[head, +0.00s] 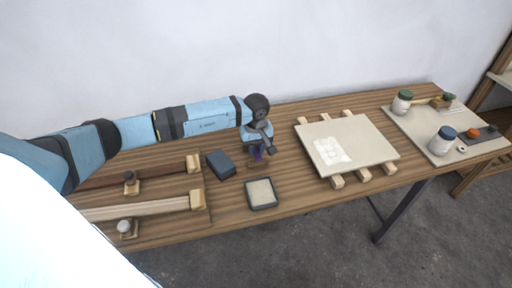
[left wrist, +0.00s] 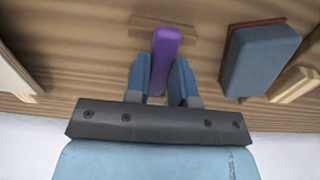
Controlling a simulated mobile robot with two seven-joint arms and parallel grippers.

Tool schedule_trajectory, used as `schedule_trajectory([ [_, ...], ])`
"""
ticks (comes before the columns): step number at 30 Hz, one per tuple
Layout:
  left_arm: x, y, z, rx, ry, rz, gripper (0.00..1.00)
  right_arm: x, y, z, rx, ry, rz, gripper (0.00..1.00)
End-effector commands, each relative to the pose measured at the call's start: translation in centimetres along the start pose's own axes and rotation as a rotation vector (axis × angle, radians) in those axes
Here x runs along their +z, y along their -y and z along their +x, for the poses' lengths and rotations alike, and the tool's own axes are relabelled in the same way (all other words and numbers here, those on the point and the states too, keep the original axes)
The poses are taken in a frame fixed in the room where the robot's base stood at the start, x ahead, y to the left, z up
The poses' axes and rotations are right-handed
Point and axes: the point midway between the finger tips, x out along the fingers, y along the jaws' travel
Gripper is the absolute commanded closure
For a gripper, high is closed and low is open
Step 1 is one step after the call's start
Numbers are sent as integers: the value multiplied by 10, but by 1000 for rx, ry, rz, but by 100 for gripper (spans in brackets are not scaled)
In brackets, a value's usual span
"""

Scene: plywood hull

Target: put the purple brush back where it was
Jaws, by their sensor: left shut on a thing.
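My left gripper (head: 258,152) is low over the middle of the wooden table and shut on the purple brush. In the left wrist view its two blue fingers (left wrist: 162,88) stand on either side of the purple handle (left wrist: 164,48). In the head view only a small purple bit of the brush (head: 258,156) shows, and the gripper hides the rest. A small wooden block (left wrist: 143,27) lies by the far end of the handle; I cannot tell whether the brush touches it. My right gripper is not in view.
A dark blue block (head: 220,165) lies left of the gripper, and a dark-rimmed tray (head: 262,193) lies in front. Wooden rails (head: 150,207) are at left. A pale panel (head: 370,144) on battens is at right, then a board (head: 416,124) with jars.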

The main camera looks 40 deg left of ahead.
Motion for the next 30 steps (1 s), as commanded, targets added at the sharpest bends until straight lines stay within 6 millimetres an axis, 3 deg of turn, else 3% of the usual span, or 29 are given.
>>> schedule_trajectory([
  [14, 0, 0, 11, 0, -1, -1, 100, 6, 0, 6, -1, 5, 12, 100],
  [15, 0, 0, 11, 0, -1, 0, 71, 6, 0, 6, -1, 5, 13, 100],
  [18, 0, 0, 11, 0, -1, 0, 52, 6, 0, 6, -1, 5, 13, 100],
  [26, 0, 0, 10, 0, 0, 0, 52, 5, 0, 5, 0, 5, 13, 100],
  [30, 0, 0, 0, 0, 1, 0, 52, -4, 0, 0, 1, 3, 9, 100],
])
